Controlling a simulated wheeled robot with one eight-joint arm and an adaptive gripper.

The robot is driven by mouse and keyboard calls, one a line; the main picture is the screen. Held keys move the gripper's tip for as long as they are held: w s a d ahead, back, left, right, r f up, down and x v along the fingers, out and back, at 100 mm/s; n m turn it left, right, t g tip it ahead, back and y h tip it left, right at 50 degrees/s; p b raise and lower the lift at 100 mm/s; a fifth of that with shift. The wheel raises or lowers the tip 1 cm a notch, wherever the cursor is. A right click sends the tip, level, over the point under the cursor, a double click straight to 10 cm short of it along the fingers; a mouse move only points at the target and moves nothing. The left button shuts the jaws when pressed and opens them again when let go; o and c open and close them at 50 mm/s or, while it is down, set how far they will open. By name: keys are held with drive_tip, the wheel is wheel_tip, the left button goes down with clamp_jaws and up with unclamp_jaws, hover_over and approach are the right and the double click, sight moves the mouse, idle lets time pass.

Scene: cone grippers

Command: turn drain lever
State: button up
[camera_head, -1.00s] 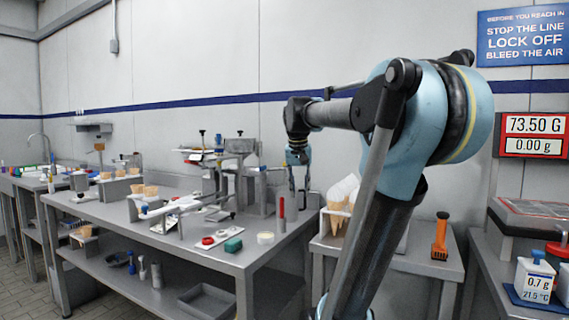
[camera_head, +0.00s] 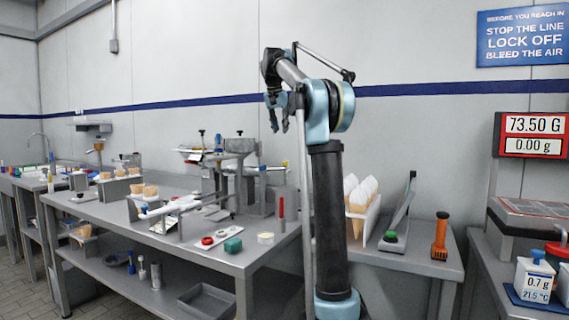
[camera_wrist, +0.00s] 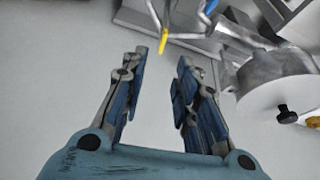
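My gripper (camera_head: 278,117) hangs from the raised arm, above and in front of the back of the long steel bench. In the wrist view its two blue-padded fingers (camera_wrist: 163,65) are spread apart with nothing between them. A thin lever-like piece with a yellow tip (camera_wrist: 163,42) lies just beyond the fingertips in the wrist view, apart from them. I cannot tell for sure whether it is the drain lever. A round metal vessel (camera_wrist: 270,85) with a black knob (camera_wrist: 286,114) is at the right of the wrist view.
A side table (camera_head: 410,262) carries a cone rack (camera_head: 373,222) and an orange-handled tool (camera_head: 440,235). A scale stands at right. The air around my gripper looks clear.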

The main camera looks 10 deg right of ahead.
drive_tip(key=w, duration=0.1)
approach(285, 164)
drive_tip(key=x, duration=0.2)
drive_tip(key=w+x, duration=0.1)
drive_tip(key=x, duration=0.5)
drive_tip(key=shift+w+d+r, duration=0.2)
drive_tip(key=shift+w, duration=0.15)
clamp_jaws()
